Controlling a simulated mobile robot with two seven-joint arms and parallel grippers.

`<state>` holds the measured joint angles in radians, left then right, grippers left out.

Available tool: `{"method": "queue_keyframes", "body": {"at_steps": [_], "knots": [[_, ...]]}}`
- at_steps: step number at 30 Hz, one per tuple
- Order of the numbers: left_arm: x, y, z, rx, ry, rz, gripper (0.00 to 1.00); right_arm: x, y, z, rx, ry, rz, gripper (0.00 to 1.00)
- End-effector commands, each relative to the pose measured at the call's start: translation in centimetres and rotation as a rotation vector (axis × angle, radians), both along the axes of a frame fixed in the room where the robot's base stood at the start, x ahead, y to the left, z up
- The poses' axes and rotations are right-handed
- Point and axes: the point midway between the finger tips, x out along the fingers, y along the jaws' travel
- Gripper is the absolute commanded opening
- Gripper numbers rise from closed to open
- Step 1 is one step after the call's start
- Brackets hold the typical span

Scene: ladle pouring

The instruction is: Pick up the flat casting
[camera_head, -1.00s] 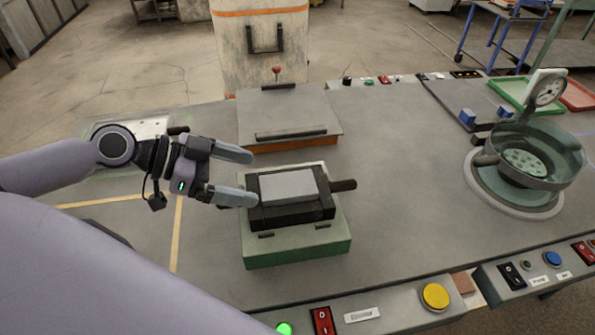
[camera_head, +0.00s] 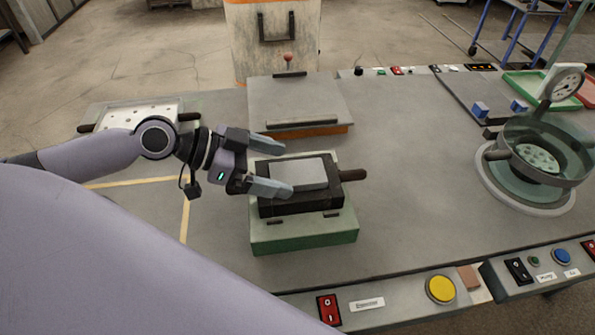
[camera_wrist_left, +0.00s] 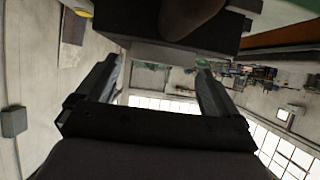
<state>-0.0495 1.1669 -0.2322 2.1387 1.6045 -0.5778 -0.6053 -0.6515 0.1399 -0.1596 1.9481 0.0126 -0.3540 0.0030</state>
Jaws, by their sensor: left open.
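The flat casting (camera_head: 305,173) is a light grey rectangular slab. It lies in a black mould (camera_head: 290,207) with a brown handle at its right, on a green-sided block (camera_head: 305,237). My left gripper (camera_head: 287,168) is open at the left edge of the casting. In the head view one finger overlaps the near left corner of the mould and the other lies toward its far left corner. In the left wrist view the open fingers (camera_wrist_left: 165,85) point toward a dark block and a grey edge; I cannot tell if they touch. My right gripper is not in view.
A round glass vessel with a gauge (camera_head: 545,150) is at the right. A perforated white tray (camera_head: 140,113) is at the left. Switches and a yellow button (camera_head: 440,289) line the front edge. The tabletop right of the mould is clear.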

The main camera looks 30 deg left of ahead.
Motion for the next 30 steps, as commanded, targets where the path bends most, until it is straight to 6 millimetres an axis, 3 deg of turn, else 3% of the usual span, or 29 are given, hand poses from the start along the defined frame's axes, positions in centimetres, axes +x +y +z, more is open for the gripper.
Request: {"method": "queue_keyframes", "body": {"at_steps": [9, 18, 19, 25, 30], "knots": [[1.4, -2.1, -1.0, -0.002, -0.001, 0.000, 0.95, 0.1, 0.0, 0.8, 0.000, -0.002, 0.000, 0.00], [1.4, -2.2, -1.5, 0.006, 0.004, -0.002, 0.95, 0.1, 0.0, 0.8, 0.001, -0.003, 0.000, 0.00], [1.4, -2.2, -1.5, 0.006, 0.005, -0.003, 0.91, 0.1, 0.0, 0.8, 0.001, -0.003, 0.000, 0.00], [1.3, -2.1, -1.7, 0.009, 0.008, -0.002, 0.27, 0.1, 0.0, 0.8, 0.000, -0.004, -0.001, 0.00], [1.4, -2.1, -1.7, 0.010, 0.008, -0.002, 0.26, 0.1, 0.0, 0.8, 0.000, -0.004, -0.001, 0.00]]}}
